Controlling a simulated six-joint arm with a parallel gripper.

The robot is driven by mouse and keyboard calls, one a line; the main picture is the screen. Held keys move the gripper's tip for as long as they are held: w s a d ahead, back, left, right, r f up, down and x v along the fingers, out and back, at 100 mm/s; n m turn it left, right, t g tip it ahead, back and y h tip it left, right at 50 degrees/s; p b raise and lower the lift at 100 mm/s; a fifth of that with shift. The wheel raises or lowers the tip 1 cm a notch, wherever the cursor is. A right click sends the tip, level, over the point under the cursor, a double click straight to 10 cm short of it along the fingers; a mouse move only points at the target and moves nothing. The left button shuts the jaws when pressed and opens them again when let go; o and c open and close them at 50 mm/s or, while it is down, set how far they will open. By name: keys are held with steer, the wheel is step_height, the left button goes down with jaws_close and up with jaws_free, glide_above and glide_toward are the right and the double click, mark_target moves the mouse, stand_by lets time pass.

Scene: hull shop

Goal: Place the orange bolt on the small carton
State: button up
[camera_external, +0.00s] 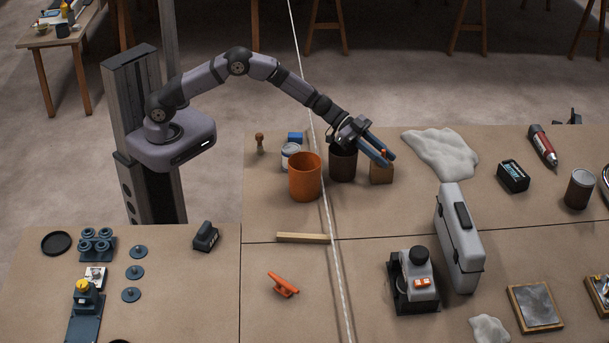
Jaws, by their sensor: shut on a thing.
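My gripper (388,158) is at the back middle of the table, its blue fingers pointing down to the right. It is shut on the orange bolt (384,152), of which only a small orange part shows between the fingers. The small carton (381,175) is a brown box standing on the table directly below the fingertips in the picture. The fingers cover part of its top. I cannot tell whether the bolt touches the carton or is held just above it.
A pale rope (329,215) hangs across the view. A grey case (459,240) stands in front right. An orange cleat (283,285) lies in front.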

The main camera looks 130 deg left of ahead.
steer(key=shift+f+b, duration=0.3)
steer(key=shift+b, duration=0.25)
steer(key=o, duration=1)
steer(key=shift+r+p, duration=0.35)
steer(key=shift+p, duration=0.5)
steer(key=shift+s+b, duration=0.3)
steer(key=shift+b, duration=0.15)
steer(key=b+v, duration=0.4)
steer(key=v, duration=0.7)
steer(key=shift+s+r, duration=0.1)
steer(key=shift+r, duration=0.1)
